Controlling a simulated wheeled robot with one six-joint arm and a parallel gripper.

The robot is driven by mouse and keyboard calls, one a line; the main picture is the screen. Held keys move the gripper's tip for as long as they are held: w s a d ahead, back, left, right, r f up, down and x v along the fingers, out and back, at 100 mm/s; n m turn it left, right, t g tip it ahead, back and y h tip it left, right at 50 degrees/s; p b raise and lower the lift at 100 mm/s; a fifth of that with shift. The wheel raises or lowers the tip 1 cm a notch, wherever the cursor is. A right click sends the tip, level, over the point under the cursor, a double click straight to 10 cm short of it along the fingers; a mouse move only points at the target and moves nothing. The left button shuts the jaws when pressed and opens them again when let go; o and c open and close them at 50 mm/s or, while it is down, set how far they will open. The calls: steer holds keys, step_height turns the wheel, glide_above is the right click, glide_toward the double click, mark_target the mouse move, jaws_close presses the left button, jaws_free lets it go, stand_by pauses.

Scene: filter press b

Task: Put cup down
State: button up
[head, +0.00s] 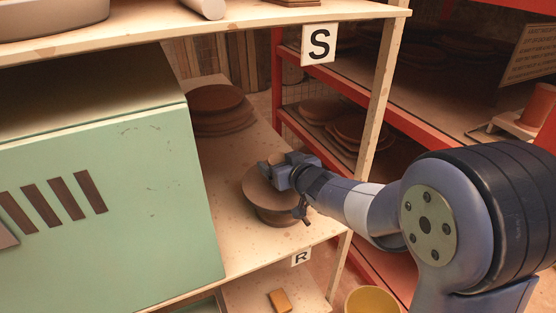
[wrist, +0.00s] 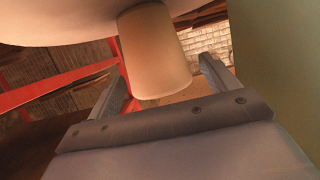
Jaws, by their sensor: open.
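A tan cup (wrist: 157,50) shows between the two fingers in the wrist view. One end of it meets a pale, round-edged surface (wrist: 60,20) along the top of that picture. In the head view only a small tan patch of the cup (head: 275,158) shows past the gripper.
A green cabinet (head: 105,190) fills the left of the shelf. More brown discs (head: 215,100) lie farther back. A post (head: 378,95) and the upper board (head: 200,30) frame the space. Labels S (head: 320,43) and R (head: 301,257) mark the boards. A red rack (head: 400,125) stands behind.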

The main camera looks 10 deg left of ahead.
steer(key=p+v, duration=0.1)
steer(key=v, duration=0.8)
steer(key=shift+s+d+r, duration=0.1)
steer(key=shift+s+d, duration=0.1)
steer(key=shift+s, duration=0.15)
stand_by(0.6)
